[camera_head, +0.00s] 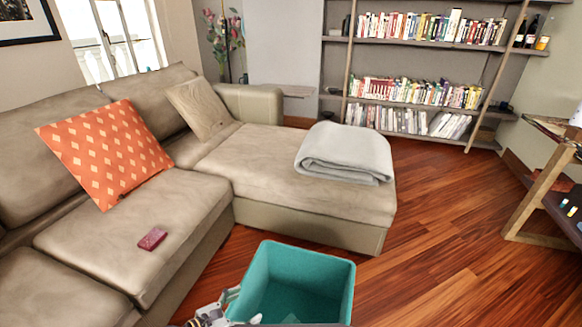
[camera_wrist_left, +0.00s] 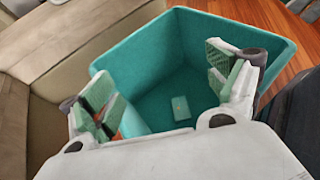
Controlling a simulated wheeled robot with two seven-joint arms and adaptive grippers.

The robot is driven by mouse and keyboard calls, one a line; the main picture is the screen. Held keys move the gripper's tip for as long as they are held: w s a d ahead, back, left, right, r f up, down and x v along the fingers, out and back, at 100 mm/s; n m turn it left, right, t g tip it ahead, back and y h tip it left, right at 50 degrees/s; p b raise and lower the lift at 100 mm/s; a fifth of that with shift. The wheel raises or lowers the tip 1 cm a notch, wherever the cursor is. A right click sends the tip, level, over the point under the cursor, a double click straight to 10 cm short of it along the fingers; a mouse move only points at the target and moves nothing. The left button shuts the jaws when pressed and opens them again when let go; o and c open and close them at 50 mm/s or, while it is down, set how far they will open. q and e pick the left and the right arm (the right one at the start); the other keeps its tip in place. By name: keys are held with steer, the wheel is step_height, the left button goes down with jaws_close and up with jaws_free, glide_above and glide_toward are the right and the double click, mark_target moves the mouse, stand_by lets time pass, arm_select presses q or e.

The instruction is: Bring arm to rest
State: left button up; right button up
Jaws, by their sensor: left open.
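My left gripper (camera_head: 224,304) shows at the bottom edge of the head view, at the left side of the teal bin (camera_head: 350,287). In the left wrist view the gripper (camera_wrist_left: 160,88) is open, with its green-padded fingers spread over the bin's mouth and nothing between them. The bin (camera_wrist_left: 185,20) also fills the middle of that view. A small pale green block (camera_wrist_left: 181,108) lies on the bin's floor. The rest of my left arm is mostly out of view. My right gripper is in neither view.
A beige sofa (camera_head: 290,205) lies left and ahead, with an orange cushion (camera_head: 105,150), a small dark red box (camera_head: 152,239) and a folded grey blanket (camera_head: 345,153). Bookshelves (camera_head: 415,103) stand at the back. A wooden table (camera_head: 530,190) stands at right. The wood floor (camera_head: 450,240) between is clear.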

arm_select(q)
steer(key=shift+n, duration=0.3)
steer(key=w+a+r+n+t+y, duration=0.2)
steer(key=w+a+n+y, duration=0.35)
steer(key=n, duration=0.95)
steer(key=w+a+r+n+t+y, duration=0.25)
steer(key=a+n+y, duration=0.5)
steer(key=n, duration=0.85)
steer(key=s+d+f+n+g+h, duration=0.3)
steer(key=s+d+n, duration=0.3)
steer(key=s, duration=0.3)
steer(key=s+d+f+n+g+h+p, duration=0.1)
steer(key=s+d+f+n+g+h, duration=0.2)
steer(key=s, duration=0.7)
steer(key=d+f+n+g, duration=0.1)
steer(key=d+n+g, duration=0.1)
steer(key=d+n, duration=0.1)
steer(key=shift+s+d+f, duration=0.3)
steer(key=shift+d+f, duration=0.05)
steer(key=shift+f, duration=0.05)
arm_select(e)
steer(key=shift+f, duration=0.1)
